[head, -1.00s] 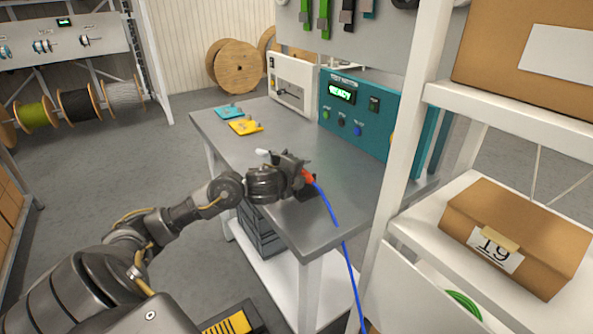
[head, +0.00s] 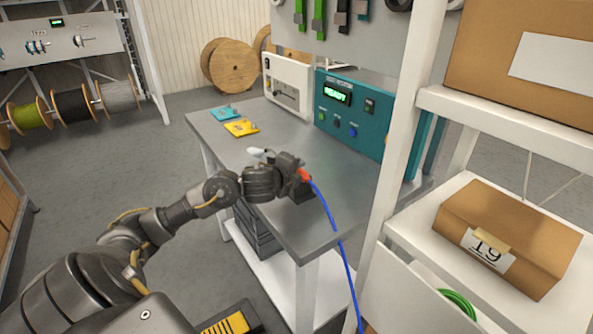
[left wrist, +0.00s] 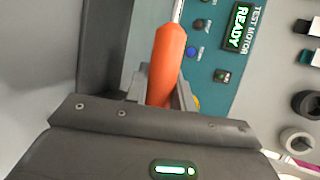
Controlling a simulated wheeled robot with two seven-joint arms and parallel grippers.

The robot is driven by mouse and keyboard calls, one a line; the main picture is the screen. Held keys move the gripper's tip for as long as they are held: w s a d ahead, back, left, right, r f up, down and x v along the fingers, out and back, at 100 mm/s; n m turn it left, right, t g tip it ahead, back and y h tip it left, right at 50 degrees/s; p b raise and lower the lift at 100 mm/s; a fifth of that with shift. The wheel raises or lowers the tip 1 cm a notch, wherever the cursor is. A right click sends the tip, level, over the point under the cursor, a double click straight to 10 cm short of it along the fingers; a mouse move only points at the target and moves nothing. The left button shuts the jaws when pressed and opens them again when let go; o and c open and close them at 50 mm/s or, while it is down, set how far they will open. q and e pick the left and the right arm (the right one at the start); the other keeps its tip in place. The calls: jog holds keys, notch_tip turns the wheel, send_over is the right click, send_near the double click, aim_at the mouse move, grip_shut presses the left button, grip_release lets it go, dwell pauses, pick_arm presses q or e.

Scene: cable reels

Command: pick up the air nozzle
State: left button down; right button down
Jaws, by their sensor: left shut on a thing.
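The air nozzle (head: 304,175) is orange with a blue hose running down over the table's front edge. In the left wrist view its orange body (left wrist: 167,58) stands between the two fingers. My left gripper (head: 298,172) is shut on it, over the near part of the grey bench (head: 282,218). The gripper hides part of the nozzle in the head view. A dark block sits just beside the gripper on the bench. My right gripper is not in view.
A teal test motor box (head: 352,120) reading READY and a white device (head: 288,88) stand along the back of the bench. Teal (head: 224,113) and yellow (head: 241,128) pieces lie at the far left. A white shelf (head: 415,140) with cardboard boxes stands close on the right.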

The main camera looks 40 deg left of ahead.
pick_arm(q)
jog(key=s+d+r+p, duration=0.5)
jog(key=s+r+p, duration=0.5)
jog(key=s, duration=0.3)
jog(key=shift+r, duration=0.9)
jog(key=w+d+m+h, duration=0.1)
jog(key=w+d, duration=0.2)
jog(key=d, duration=0.5)
jog(key=w+d+r+m+h+b, duration=0.1)
jog(key=w+d, duration=0.3)
jog(key=d, duration=0.5)
jog(key=shift+d+r+b, duration=0.2)
jog(key=shift+r+b, duration=0.05)
jog(key=shift+b, duration=0.05)
